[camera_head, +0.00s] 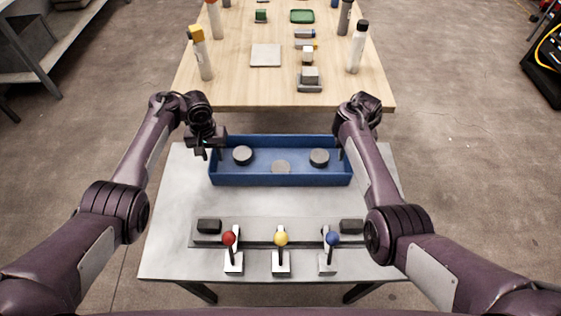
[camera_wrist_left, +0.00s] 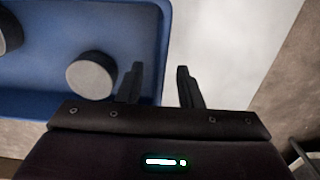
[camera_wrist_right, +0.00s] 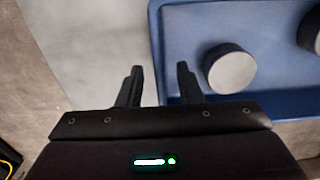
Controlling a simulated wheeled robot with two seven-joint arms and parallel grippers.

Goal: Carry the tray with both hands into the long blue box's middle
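One long blue open-topped container (camera_head: 281,181) stands on the grey table, with three grey round discs inside: left (camera_head: 242,155), middle (camera_head: 281,167) and right (camera_head: 319,157). I see no second blue box, so I cannot tell whether this is the tray or the box. My left gripper (camera_wrist_left: 158,85) is open at its left end wall, one finger on each side. My right gripper (camera_wrist_right: 158,85) is open at the right end wall, likewise astride it. Neither is shut on the wall. In the head view, arm parts partly hide the fingertips.
A long grey slab (camera_head: 280,232) with a black block near each end lies nearer me. Red (camera_head: 229,238), yellow (camera_head: 281,239) and blue (camera_head: 333,238) knobbed levers stand along its front. A wooden table (camera_head: 230,90) beyond holds bottles and small items.

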